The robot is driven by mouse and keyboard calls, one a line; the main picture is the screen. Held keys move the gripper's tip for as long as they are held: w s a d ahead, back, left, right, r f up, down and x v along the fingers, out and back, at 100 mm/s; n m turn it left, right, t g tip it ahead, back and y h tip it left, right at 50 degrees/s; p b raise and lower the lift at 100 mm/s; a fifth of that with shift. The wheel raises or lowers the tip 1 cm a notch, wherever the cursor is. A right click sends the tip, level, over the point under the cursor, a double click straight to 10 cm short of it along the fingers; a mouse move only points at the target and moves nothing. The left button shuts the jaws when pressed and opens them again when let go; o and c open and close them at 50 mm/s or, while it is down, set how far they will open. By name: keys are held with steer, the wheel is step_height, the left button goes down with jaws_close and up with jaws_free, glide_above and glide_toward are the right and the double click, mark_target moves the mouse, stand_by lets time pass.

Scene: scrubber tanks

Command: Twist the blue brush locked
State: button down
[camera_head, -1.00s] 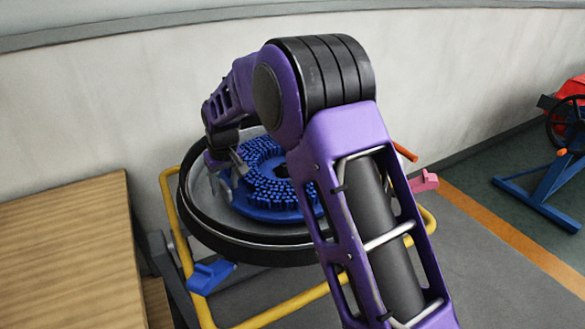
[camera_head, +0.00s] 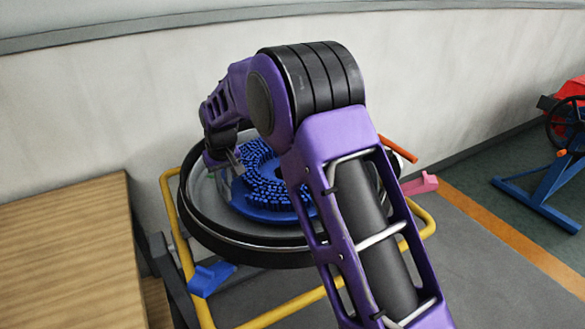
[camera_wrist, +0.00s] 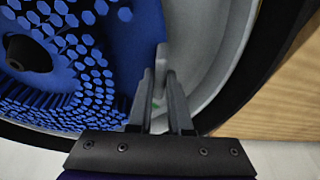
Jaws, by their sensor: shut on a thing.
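The blue brush (camera_head: 265,215) is a round disc with several blue bristle tufts. It lies bristles up inside a round black-rimmed tank (camera_head: 245,252). In the wrist view its bristles (camera_wrist: 85,75) fill the left side, and a dark hub opening shows at its middle. My gripper (camera_wrist: 160,105) is at the brush's outer edge, at its upper left in the head view (camera_head: 236,165). Its fingers are shut on a thin grey upright tab (camera_wrist: 161,62) at the brush's rim. My arm hides the right part of the brush in the head view.
A yellow tube frame (camera_head: 172,195) surrounds the tank, with a blue lever (camera_head: 210,278) in front and a pink block (camera_head: 420,184) and orange handle (camera_head: 398,148) at right. A wooden table (camera_head: 70,250) stands close on the left. A wall (camera_head: 90,110) is behind.

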steer(key=shift+w+a+m+p, duration=0.5)
steer(key=shift+w+m, duration=0.1)
steer(key=shift+w, duration=0.2)
steer(key=shift+w+a+m+h+p, duration=0.25)
steer(key=shift+w+m+p, duration=0.25)
steer(key=shift+w, duration=0.2)
steer(key=shift+w+a+m+h+p, duration=0.2)
steer(key=shift+w+m+p, duration=0.25)
steer(key=shift+w, duration=0.2)
steer(key=shift+w, duration=0.1)
steer(key=shift+w+a+m+p, duration=0.15)
steer(key=shift+w+m+p, duration=0.8)
steer(key=shift+w, duration=0.35)
steer(key=shift+w, duration=0.1)
steer(key=shift+w+m+h+p, duration=0.25)
steer(key=shift+w+m+p, duration=0.05)
steer(key=shift+w+p, duration=0.2)
steer(key=shift+w+m+p, duration=0.5)
steer(key=shift+w+p, duration=0.15)
steer(key=shift+w, duration=0.25)
